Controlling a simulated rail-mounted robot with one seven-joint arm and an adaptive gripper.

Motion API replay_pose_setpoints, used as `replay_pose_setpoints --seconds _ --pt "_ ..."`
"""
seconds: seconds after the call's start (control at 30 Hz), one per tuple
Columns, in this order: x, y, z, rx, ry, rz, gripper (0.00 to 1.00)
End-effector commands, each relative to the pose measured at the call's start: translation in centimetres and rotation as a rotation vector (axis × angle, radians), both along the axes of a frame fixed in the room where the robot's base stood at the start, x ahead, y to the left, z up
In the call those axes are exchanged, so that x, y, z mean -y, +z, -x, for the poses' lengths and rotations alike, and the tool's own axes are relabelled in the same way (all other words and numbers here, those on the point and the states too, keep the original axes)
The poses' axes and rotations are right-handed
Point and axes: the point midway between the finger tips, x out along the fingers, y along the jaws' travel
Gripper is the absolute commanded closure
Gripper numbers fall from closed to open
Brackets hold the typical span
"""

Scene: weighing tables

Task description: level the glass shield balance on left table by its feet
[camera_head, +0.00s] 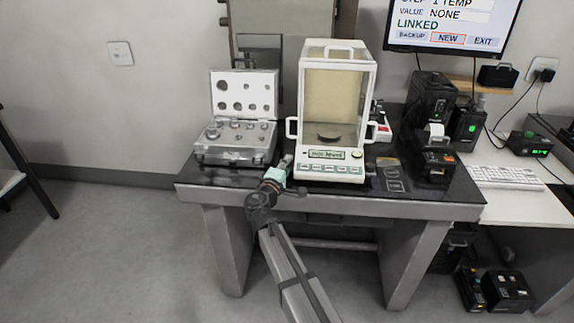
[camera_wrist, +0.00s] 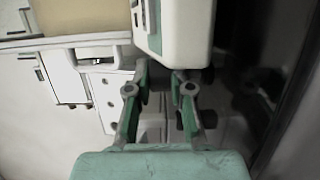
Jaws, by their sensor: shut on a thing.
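The glass shield balance (camera_head: 312,172) stands on the left table (camera_head: 430,207), with a white base, a glass case and a round pan inside. My gripper (camera_head: 284,164) is low at the front left corner of the balance. In the wrist view, my gripper (camera_wrist: 160,77) has its two green-padded fingers beside the lower edge of the white balance base (camera_wrist: 187,35). They are shut on what seems to be a front foot of the balance; the foot itself is mostly hidden. The level bubble cannot be made out.
An open case of weights (camera_head: 240,155) stands left of the balance. A black printer (camera_head: 434,165) stands to its right on the dark tabletop. A monitor (camera_head: 450,25) and a keyboard (camera_head: 503,177) are farther right.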

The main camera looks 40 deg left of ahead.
Motion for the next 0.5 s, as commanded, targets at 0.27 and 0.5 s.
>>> replay_pose_setpoints --seconds 0.27,0.5 --pt "0.53 -0.57 -0.14 0.000 0.164 -0.002 1.00" --pt "0.49 -0.25 -0.31 0.000 0.324 -0.001 1.00"
